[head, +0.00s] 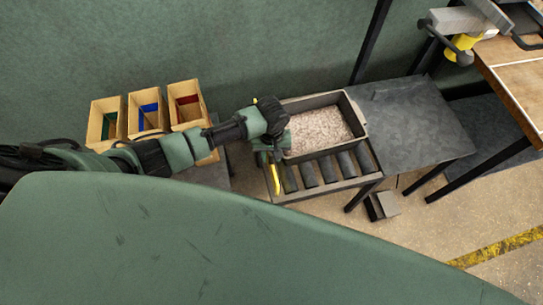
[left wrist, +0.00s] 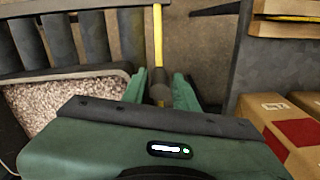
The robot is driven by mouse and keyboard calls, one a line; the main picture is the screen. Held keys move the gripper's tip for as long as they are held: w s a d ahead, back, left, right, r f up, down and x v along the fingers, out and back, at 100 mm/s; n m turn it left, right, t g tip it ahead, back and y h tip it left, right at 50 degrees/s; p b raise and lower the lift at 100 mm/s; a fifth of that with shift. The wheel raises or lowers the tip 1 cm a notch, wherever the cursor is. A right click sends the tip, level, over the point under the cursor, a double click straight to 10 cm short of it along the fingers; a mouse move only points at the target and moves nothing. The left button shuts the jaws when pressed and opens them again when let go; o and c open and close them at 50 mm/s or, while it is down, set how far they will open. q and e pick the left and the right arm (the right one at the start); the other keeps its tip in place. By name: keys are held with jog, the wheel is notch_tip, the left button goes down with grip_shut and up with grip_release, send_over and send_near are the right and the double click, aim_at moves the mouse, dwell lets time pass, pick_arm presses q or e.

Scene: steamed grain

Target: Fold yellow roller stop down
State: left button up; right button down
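The yellow roller stop (head: 276,181) shows as a thin yellow bar at the left end of the roller conveyor (head: 330,183). In the left wrist view the yellow bar (left wrist: 158,40) runs from the top edge to a dark round knob (left wrist: 158,82). My right gripper is out of view.
A grey tray (head: 361,119) of grain sits on the rollers, close beside my left gripper. A dark table (head: 420,125) adjoins at right. Several wooden bins (head: 103,105) with coloured insides stand at left. A wooden workbench (head: 515,75) is at far right.

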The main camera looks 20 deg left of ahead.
pick_arm(q)
jog(key=shift+w+f, duration=0.1)
jog(key=shift+f, duration=0.85)
grip_shut()
dwell(0.7)
